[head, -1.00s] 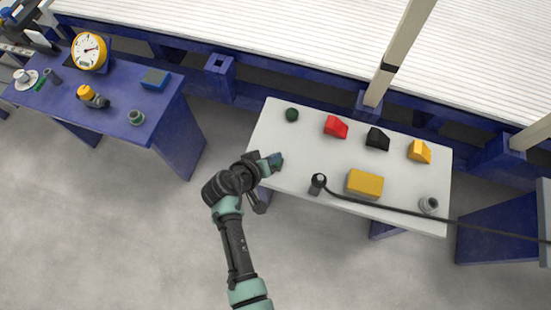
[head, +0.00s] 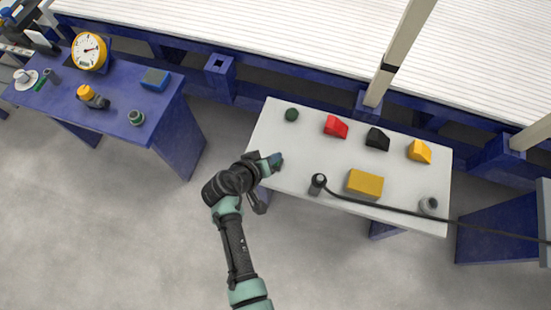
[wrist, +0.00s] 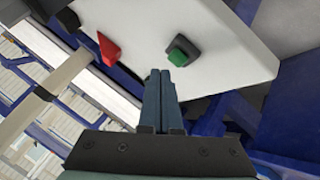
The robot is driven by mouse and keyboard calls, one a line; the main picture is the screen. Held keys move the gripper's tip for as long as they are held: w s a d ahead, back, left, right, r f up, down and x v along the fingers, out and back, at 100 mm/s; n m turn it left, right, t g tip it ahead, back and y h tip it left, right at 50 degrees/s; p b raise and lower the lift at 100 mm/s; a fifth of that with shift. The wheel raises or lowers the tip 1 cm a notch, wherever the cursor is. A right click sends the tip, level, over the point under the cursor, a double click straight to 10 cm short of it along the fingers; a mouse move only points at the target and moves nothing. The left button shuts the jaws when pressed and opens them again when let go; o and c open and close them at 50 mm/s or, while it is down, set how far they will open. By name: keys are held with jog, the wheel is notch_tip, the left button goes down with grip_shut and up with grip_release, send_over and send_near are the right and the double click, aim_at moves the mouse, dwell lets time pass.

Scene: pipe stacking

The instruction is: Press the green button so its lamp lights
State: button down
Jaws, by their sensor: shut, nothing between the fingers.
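The green button (head: 291,114) sits near the far left corner of the white table (head: 310,182) in the head view and looks dark green. In the wrist view the button (wrist: 178,57) shows a green cap on a dark base, just beyond my fingertips. My gripper (head: 277,161) is over the table's left edge in the head view, on the near side of the button and apart from it. In the wrist view my gripper (wrist: 160,74) has its two fingers together with nothing between them. I see no glow on the button.
A red block (head: 336,127), a black block (head: 377,138) and an orange block (head: 419,151) line the table's far side. A yellow box (head: 365,184), a grey post with a black cable (head: 318,182) and a grey ring (head: 429,205) are nearer. The table's left part is mostly clear.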

jog(key=shift+f, duration=0.1)
dwell(0.3)
jog(key=shift+f+b, duration=0.4)
jog(key=shift+f+b, duration=0.45)
jog(key=shift+f, duration=0.05)
dwell(0.6)
jog(key=shift+r, duration=0.1)
jog(key=shift+r+p, duration=0.9)
notch_tip(320, 180, up, 6)
jog(key=p, duration=0.5)
dwell(0.3)
